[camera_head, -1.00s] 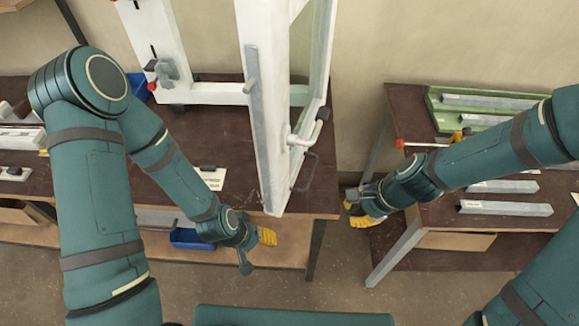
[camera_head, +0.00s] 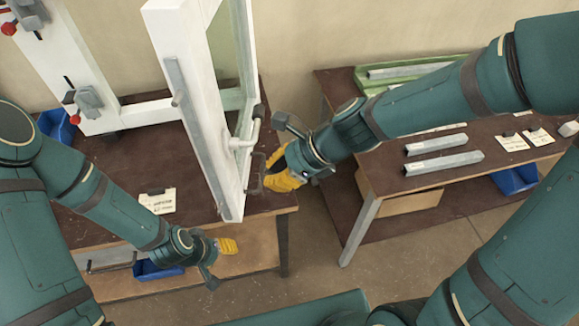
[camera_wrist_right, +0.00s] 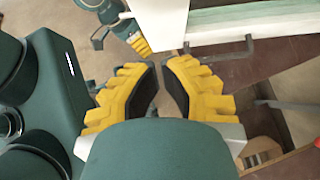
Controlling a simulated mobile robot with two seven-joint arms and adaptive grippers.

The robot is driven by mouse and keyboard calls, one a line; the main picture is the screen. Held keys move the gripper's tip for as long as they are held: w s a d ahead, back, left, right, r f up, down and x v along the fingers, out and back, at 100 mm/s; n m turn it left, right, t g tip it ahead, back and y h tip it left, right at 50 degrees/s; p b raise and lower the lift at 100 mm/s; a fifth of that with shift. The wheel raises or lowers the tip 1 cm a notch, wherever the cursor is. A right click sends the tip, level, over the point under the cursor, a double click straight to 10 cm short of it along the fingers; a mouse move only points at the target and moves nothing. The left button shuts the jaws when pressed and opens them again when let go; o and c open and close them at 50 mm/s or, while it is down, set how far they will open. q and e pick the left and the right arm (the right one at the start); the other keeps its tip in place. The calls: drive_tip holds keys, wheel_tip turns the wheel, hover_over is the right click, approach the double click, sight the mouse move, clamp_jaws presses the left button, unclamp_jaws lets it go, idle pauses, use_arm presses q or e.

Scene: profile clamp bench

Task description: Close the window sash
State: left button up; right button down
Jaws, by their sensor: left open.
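The white window sash (camera_head: 185,100) stands swung out from its frame (camera_head: 150,112) over the left bench. It carries a white lever handle (camera_head: 245,143) and a dark grey pull bar (camera_head: 256,176). My right gripper (camera_head: 280,181) is beside the pull bar, on its right; contact cannot be told from the head view. In the right wrist view its yellow fingers (camera_wrist_right: 159,66) are a little apart with nothing between them, and the bar (camera_wrist_right: 228,55) lies outside them at upper right. My left gripper (camera_head: 233,246), open and empty, is low by the left bench's front edge, below the sash.
The left bench (camera_head: 100,228) bears the window frame with grey clamps (camera_head: 88,103) and a label card (camera_head: 158,201). Blue bins (camera_head: 160,269) are at the bench. The right bench (camera_head: 385,180) holds grey profiles (camera_head: 444,163) and a green tray (camera_head: 366,82). Floor is open between the benches.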

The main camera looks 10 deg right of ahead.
sight(235, 185)
drive_tip(key=a, duration=0.1)
drive_tip(key=w+a+f, duration=0.1)
drive_tip(key=a, duration=0.1)
drive_tip(key=a+f, duration=0.1)
drive_tip(key=shift+w+a+b, duration=0.15)
drive_tip(key=shift+a+b, duration=0.15)
drive_tip(key=shift+a, duration=0.05)
drive_tip(key=shift+w+a, duration=0.15)
drive_tip(key=shift+a, duration=0.35)
drive_tip(key=shift+a, duration=0.1)
